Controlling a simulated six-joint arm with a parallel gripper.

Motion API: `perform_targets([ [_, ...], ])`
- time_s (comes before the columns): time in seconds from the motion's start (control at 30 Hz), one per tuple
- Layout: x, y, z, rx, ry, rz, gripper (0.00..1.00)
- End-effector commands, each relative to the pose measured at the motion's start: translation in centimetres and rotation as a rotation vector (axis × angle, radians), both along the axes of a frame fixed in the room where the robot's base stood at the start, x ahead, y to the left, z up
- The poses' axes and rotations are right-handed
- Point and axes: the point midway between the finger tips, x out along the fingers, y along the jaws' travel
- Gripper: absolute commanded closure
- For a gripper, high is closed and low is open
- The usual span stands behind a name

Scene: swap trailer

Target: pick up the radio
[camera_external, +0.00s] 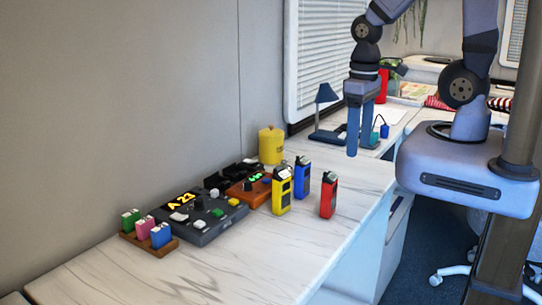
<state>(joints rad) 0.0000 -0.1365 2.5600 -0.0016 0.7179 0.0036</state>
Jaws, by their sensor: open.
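Three small radio-like handsets stand upright close together on the marble-patterned counter: a yellow one (282,191), a blue one (302,179) and a red one (328,195). Each has a dark panel on its front. I cannot tell which one is meant by the radio. My gripper (358,140) points down above and behind the handsets, toward the right. Its two blue fingers are apart, with nothing visible between them. It touches none of the handsets.
Left of the handsets are a dark console (207,217) reading "A 23", an orange device (249,192) and a wooden holder (133,237) with coloured blocks. A yellow canister (271,145) stands behind. A desk lamp (326,112) is near my gripper. The front counter is clear.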

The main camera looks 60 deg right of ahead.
Motion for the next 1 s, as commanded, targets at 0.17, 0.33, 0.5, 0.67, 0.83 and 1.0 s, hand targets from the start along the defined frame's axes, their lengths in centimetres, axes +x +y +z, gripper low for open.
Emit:
perform_targets([
  [0.17, 0.4, 0.1, -0.1, 0.000, 0.001, -0.001, 0.38],
  [0.33, 2.9, 0.6, -0.6, 0.000, 0.003, -0.011, 0.38],
  [0.5, 7.8, 1.8, -2.3, 0.000, 0.005, -0.034, 0.38],
  [0.67, 12.7, 3.6, -4.7, 0.000, 0.005, -0.062, 0.38],
  [0.83, 16.2, 5.1, -7.1, 0.000, 0.003, -0.084, 0.38],
  [1.0, 17.8, 5.9, -8.4, 0.001, 0.001, -0.096, 0.38],
])
